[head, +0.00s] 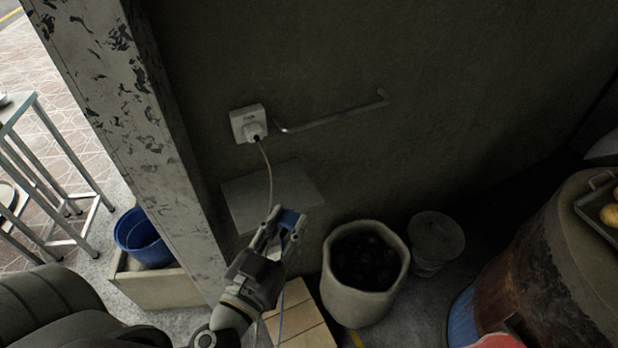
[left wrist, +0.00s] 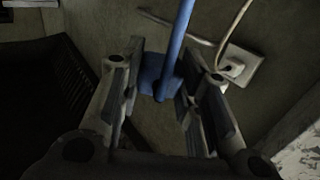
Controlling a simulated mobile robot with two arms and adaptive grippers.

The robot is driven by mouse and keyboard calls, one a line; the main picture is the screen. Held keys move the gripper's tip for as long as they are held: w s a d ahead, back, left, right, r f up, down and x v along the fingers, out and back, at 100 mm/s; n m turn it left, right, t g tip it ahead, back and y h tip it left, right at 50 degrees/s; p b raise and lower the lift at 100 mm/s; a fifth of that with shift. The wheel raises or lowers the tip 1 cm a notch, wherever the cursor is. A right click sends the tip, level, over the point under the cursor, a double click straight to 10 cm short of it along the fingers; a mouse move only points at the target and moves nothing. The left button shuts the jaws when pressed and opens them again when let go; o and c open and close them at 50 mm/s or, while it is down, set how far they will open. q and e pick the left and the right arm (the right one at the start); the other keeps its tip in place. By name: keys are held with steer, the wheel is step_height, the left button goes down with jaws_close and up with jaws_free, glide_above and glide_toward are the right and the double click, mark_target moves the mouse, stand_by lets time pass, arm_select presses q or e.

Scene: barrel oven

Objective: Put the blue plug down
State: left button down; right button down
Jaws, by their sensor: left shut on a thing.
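My left gripper (head: 277,224) is shut on the blue plug (head: 290,217) and holds it in front of the wall, below the socket. In the left wrist view, the blue plug (left wrist: 152,72) sits between the fingertips of the left gripper (left wrist: 160,90). A blue cable (left wrist: 181,35) runs from it. A white wall socket (head: 243,118) has a white plug (head: 254,131) in it, with a pale cable hanging down towards my gripper. The socket (left wrist: 243,66) also shows in the left wrist view. My right gripper is not in view.
A grey flat panel or shelf (head: 250,197) is behind the gripper. A metal bar (head: 335,115) is on the wall. A pale bin of dark lumps (head: 338,299), a lidded can (head: 436,240) and a rusty barrel (head: 540,270) stand right. A concrete pillar (head: 135,130) is left.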

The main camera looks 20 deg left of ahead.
arm_select(q)
steer(key=shift+w+d+r+m+g+h, duration=1.25)
steer(key=shift+w+d+m+g+h, duration=1)
steer(key=shift+d+m+h, duration=1.35)
steer(key=shift+w+d+r+m+g+h, duration=1.5)
steer(key=shift+d+m+g+h, duration=1.15)
steer(key=shift+d+h, duration=1.85)
steer(key=shift+w+d+r+n+t+y, duration=1.3)
steer(key=shift+r+n+t+y, duration=3.5)
steer(key=shift+n+y, duration=2.4)
steer(key=s+a+f+m+g+h, duration=0.1)
steer(key=a+f+m+g+h, duration=0.1)
steer(key=f+m+g+h, duration=0.3)
steer(key=s+a+f+m+g+h, duration=0.2)
steer(key=f+m+g+h, duration=0.3)
steer(key=m+g+h, duration=0.5)
steer(key=shift+a+m+g+h, duration=0.45)
steer(key=shift+m+g, duration=0.35)
steer(key=shift+m, duration=1.15)
